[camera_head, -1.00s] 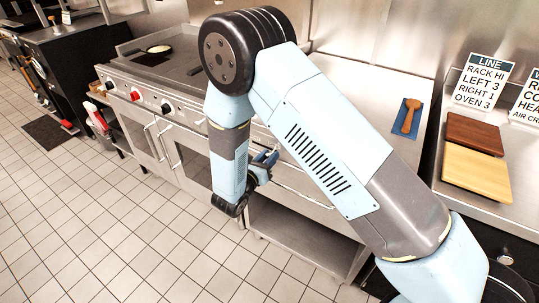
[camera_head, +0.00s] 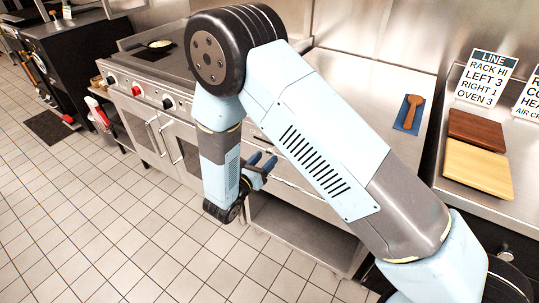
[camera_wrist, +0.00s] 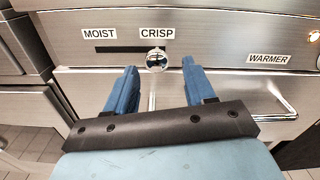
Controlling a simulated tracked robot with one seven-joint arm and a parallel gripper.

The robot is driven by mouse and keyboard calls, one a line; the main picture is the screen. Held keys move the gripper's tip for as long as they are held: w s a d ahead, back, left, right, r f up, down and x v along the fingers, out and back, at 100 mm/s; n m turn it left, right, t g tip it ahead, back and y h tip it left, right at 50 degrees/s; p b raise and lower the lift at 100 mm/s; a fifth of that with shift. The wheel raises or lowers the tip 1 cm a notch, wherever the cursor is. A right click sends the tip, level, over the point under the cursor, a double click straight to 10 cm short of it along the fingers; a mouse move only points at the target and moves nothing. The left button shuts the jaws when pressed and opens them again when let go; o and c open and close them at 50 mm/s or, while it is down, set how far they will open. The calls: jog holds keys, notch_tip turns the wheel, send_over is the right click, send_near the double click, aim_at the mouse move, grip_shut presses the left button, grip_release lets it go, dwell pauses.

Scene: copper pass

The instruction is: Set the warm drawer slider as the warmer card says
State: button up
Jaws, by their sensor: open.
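The warm drawer slider is a round silver knob (camera_wrist: 156,59) at the right end of a dark slot (camera_wrist: 118,49) in the wrist view. It sits below the CRISP label (camera_wrist: 157,31); the MOIST label (camera_wrist: 100,34) is to the left. My gripper (camera_wrist: 159,68) is open, with its two blue fingers pointing at the panel on either side of the knob in the picture. I cannot tell whether they touch it. In the head view my gripper (camera_head: 262,165) is at the counter front. A card (camera_head: 529,102) at the right edge is cut off; its bottom line begins "AIR CR".
A WARMER label (camera_wrist: 268,59) is on the panel at right, with drawer handles below.

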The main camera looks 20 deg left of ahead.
jog(key=v, duration=0.9)
jog(key=shift+s, duration=0.3)
jog(key=w+d+r+m+g+h, duration=0.35)
jog(key=d+r+m+g, duration=0.25)
jog(key=d+r+m, duration=0.5)
jog(key=w+d+r+m+g+h, duration=0.2)
jog(key=w+d+r+m+g, duration=0.25)
jog(key=d+r+g, duration=0.75)
jog(key=s+d+r+m+t+y, duration=0.3)
jog(key=s+d+r+m+y, duration=0.2)
jog(key=s+d+m, duration=0.3)
jog(key=s+d+r+m+t+y, duration=0.3)
jog(key=s+d+r+m+y, duration=0.3)
jog(key=d+m, duration=0.5)
jog(key=shift+s+d+r, duration=1)
jog(key=shift+d+r, duration=0.15)
